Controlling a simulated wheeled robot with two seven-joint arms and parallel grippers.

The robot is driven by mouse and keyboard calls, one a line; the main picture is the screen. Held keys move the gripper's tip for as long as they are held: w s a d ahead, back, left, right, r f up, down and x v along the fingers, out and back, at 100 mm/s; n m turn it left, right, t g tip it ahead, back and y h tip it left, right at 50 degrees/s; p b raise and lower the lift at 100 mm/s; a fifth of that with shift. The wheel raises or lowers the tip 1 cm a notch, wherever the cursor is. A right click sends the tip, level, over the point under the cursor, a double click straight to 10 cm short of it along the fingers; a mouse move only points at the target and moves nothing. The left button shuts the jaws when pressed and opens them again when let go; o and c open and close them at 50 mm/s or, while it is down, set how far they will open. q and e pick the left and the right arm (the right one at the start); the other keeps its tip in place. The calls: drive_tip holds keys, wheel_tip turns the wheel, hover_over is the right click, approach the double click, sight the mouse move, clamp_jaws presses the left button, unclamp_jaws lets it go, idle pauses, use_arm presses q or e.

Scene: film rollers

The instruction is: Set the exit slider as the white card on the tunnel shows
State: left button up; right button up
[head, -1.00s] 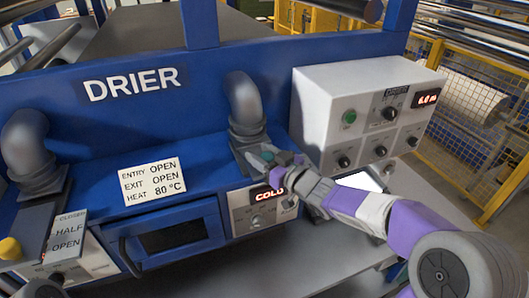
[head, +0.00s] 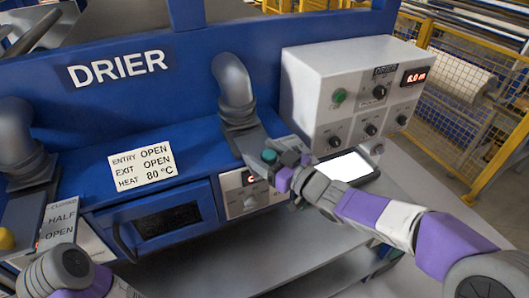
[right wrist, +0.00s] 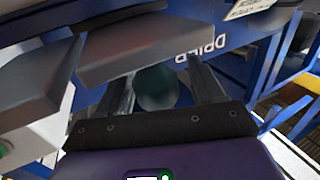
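The white card (head: 142,166) on the blue drier top reads ENTRY OPEN, EXIT OPEN, HEAT 80 °C. A grey slider plate (head: 251,141) with a green knob (head: 269,155) comes out from the foot of the right duct. My right gripper (head: 280,160) is at this knob. In the right wrist view the green knob (right wrist: 155,88) stands between the two fingers, with a gap visible on one side. My left gripper is not in view; only part of my left arm shows at bottom left.
A white control box (head: 347,95) stands close behind my right gripper. The right duct (head: 235,85) rises beside the knob. The grey surface in front (head: 240,255) is clear.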

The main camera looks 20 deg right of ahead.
drive_tip(key=v, duration=0.7)
drive_tip(key=shift+s+d+p, duration=0.15)
drive_tip(key=shift+s+p, duration=0.05)
drive_tip(key=shift+p, duration=0.2)
